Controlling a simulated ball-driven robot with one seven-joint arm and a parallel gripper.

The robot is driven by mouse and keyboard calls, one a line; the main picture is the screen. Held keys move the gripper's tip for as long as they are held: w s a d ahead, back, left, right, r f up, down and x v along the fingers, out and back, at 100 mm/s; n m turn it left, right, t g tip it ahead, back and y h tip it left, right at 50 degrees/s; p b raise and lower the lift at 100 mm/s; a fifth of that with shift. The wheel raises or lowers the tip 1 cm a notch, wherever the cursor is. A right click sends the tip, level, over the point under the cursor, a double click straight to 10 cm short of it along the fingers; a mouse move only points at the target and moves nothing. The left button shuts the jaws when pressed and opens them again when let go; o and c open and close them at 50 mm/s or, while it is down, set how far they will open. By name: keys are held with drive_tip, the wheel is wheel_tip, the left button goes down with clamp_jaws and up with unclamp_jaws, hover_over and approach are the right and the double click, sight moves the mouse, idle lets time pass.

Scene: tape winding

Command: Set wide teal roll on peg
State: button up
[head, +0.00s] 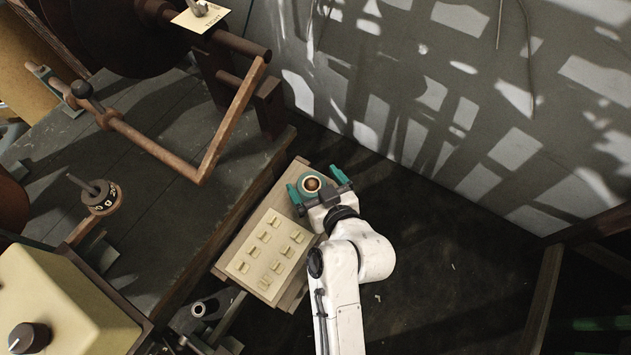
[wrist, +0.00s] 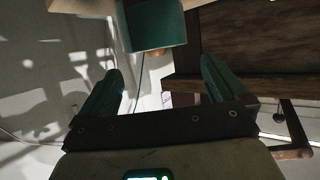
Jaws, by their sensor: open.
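The teal roll (head: 311,184) shows end-on in the head view, with a pale ring and brown centre, at the upper end of a wooden board. In the wrist view the teal roll (wrist: 153,28) is at the top, partly cut off by the frame edge. My gripper (head: 314,182) has its teal fingers spread on either side of the roll. In the wrist view my gripper (wrist: 163,66) is open, with the roll just beyond the fingertips and slightly left of centre. I see no clear contact.
A cream panel (head: 268,256) with several small raised pieces lies just below the roll. A dark workbench (head: 165,150) with a rusty crank rod (head: 233,120) stands to the left. A cream box with a knob (head: 55,300) is at lower left. Open dark floor lies right.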

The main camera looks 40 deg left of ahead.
drive_tip(key=v, duration=1)
drive_tip(key=shift+d+r, duration=0.15)
drive_tip(key=shift+d, duration=0.2)
drive_tip(key=shift+s, duration=0.1)
idle(0.3)
